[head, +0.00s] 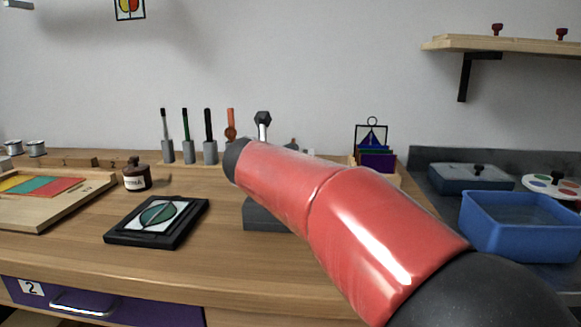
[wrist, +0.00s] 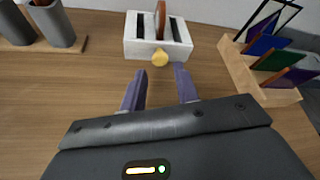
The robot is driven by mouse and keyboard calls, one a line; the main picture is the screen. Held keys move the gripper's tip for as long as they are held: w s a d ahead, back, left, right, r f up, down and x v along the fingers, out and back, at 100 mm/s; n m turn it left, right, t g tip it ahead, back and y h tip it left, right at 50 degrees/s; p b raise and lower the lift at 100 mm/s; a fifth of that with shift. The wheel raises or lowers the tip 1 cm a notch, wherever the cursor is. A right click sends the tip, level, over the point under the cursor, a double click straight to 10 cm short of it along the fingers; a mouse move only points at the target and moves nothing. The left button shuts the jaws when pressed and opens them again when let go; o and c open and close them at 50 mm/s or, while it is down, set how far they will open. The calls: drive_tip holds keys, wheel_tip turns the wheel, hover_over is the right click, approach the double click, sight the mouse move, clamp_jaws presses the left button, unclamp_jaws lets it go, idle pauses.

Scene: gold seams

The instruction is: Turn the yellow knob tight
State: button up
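The yellow knob (wrist: 159,58) is on the front face of a white slotted block (wrist: 133,47) in the wrist view. A brown upright piece (wrist: 160,20) stands in the block above the knob. My gripper (wrist: 159,70) is open, its two purple-grey fingers apart and pointing toward the knob. The knob lies just beyond the fingertips, roughly centred between them, with nothing held. In the head view my red arm hides the knob, the block and the gripper.
A wooden rack with coloured glass sheets (wrist: 262,92) stands right of the block. Grey tool holders (wrist: 52,22) stand at left. In the head view, a black tray with a leaf panel (head: 120,238), a brown bottle (head: 137,178) and a blue bin (head: 520,240) flank my arm.

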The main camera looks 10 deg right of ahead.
drive_tip(key=shift+x, duration=2.3)
drive_tip(key=shift+c, duration=0.4)
clamp_jaws()
drive_tip(key=shift+r, duration=0.1)
drive_tip(key=shift+m+y+p, duration=0.3)
drive_tip(key=shift+m+p, duration=0.05)
drive_tip(key=shift+m, duration=0.05)
drive_tip(key=shift+s+d+m+t+y+p, duration=0.1)
drive_tip(key=shift+d+m+t+y+p, duration=0.1)
drive_tip(key=shift+m+t+y+p, duration=0.65)
drive_tip(key=m+y, duration=0.1)
drive_tip(key=m, duration=0.2)
drive_tip(key=shift+d+m+y, duration=0.15)
drive_tip(key=shift+m+y, duration=0.2)
